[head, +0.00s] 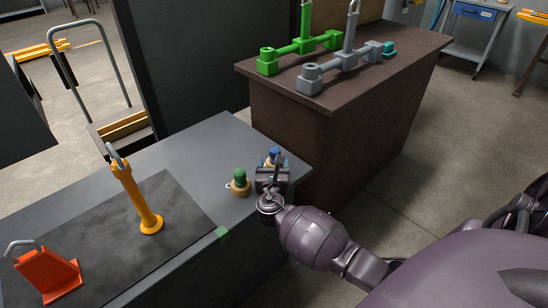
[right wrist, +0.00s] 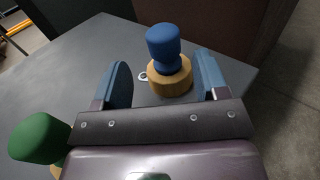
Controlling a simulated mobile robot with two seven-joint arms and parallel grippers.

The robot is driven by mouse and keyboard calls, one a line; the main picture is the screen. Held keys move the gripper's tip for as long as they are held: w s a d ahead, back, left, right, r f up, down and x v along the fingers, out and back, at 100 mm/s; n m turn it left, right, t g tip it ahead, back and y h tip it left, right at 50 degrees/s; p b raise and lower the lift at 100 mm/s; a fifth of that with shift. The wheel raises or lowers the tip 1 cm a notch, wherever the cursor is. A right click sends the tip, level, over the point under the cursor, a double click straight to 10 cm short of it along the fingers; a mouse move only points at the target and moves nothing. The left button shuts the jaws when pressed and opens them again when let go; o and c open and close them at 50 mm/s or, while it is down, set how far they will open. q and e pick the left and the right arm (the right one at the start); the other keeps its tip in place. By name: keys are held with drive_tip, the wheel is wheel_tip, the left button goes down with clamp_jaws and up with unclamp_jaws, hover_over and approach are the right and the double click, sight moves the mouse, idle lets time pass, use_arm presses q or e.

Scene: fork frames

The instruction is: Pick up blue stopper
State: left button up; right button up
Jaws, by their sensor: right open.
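The blue stopper (right wrist: 164,45) stands upright in a round tan base (right wrist: 168,82) near the corner of the grey table. In the head view the blue stopper (head: 273,152) shows just beyond my right gripper (head: 274,166), partly hidden by it. In the right wrist view my right gripper (right wrist: 163,70) is open, with one blue-padded finger on each side of the stopper and base. The stopper appears between and slightly beyond the fingers, with no clear contact. My left gripper is not in view.
A green stopper (head: 240,175) in a similar tan base stands left of my right gripper. An orange post (head: 136,196) and a red-orange block (head: 48,277) stand on a dark mat (head: 182,213). A brown cabinet (head: 300,128) with green and grey fixtures stands behind, close to the table corner.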

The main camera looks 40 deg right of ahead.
sight(275, 153)
drive_tip(key=b+x, duration=0.1)
drive_tip(key=x, duration=0.3)
drive_tip(key=shift+d+f, duration=0.15)
drive_tip(key=shift+d, duration=0.2)
drive_tip(key=shift+w+d, duration=0.25)
drive_tip(key=shift+w, duration=0.05)
drive_tip(key=shift+r, duration=0.25)
drive_tip(key=shift+c, duration=0.5)
drive_tip(key=c, duration=0.9)
